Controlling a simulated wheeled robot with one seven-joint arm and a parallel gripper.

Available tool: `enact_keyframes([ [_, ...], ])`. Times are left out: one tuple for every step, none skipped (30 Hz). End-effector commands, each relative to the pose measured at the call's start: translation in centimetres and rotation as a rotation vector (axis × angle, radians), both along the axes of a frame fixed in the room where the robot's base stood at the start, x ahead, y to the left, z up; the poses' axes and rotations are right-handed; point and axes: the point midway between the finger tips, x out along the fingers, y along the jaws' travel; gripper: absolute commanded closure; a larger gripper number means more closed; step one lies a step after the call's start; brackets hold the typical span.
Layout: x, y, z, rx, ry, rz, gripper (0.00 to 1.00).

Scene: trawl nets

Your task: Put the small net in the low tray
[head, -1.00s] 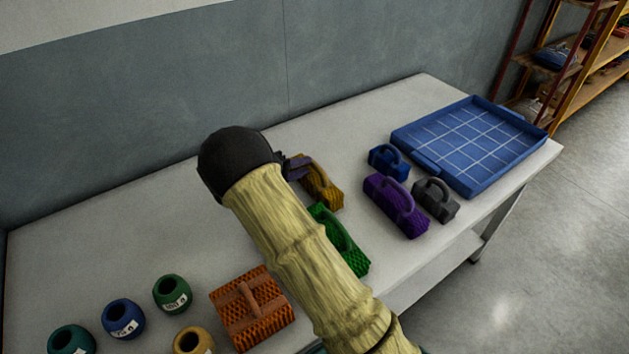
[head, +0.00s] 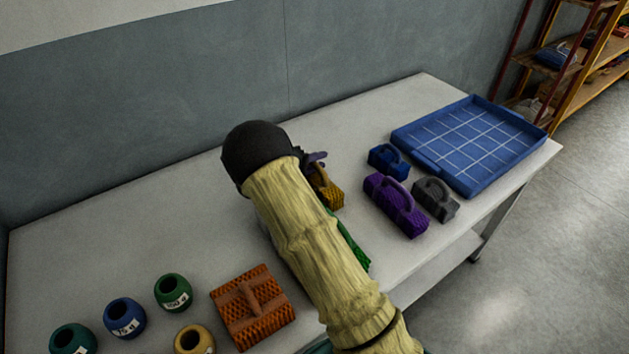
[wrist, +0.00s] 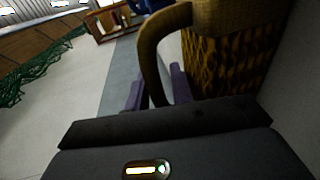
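Several bundled nets with arched handles lie on the table. The blue net (head: 389,161) and the grey net (head: 436,199) look smallest, both near the tray. The yellow net (head: 329,191) is partly behind my arm. In the wrist view the yellow net (wrist: 235,65) is very close, its handle coming down by my purple fingers. My gripper (head: 317,159) is at the yellow net's handle. In the wrist view my gripper (wrist: 157,90) has its fingers apart, the handle appearing between them; contact cannot be told. The low blue tray (head: 425,163) has a white grid and looks empty.
A purple net (head: 396,205) lies beside the grey one. A green net (head: 354,246) is mostly hidden by my arm. An orange net (head: 252,307) and several labelled round pots (head: 173,293) are at the front left. A wall runs behind the table (head: 130,225).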

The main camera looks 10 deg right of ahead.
Motion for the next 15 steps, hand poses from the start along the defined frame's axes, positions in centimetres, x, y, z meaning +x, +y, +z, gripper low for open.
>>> enact_keyframes([
  [0.0,-0.11,0.02,0.0,-0.001,-0.002,0.77],
  [-0.01,-0.12,0.02,0.0,-0.001,-0.002,0.77],
  [-0.01,-0.12,0.03,0.0,-0.001,-0.002,0.77],
  [-0.01,-0.12,0.03,0.0,-0.001,-0.002,0.77],
  [-0.01,-0.12,0.03,0.0,-0.001,-0.002,0.77],
  [-0.01,-0.16,0.02,0.0,0.0,-0.003,0.77],
  [-0.02,-0.18,0.02,0.0,0.0,-0.003,0.77],
  [-0.02,-0.2,0.03,0.0,0.0,-0.003,0.77],
  [-0.03,-0.2,0.03,0.0,0.0,-0.004,0.77],
  [-0.02,-0.18,0.02,0.0,0.0,-0.004,0.79],
  [-0.03,-0.19,0.02,0.0,0.0,-0.004,0.84],
  [-0.02,-0.18,0.02,0.0,0.0,-0.003,0.92],
  [-0.03,-0.18,0.02,0.0,0.0,-0.003,0.98],
  [-0.03,-0.18,0.02,0.0,0.0,-0.003,1.0],
  [-0.03,-0.13,0.02,0.0,0.0,-0.002,1.0],
])
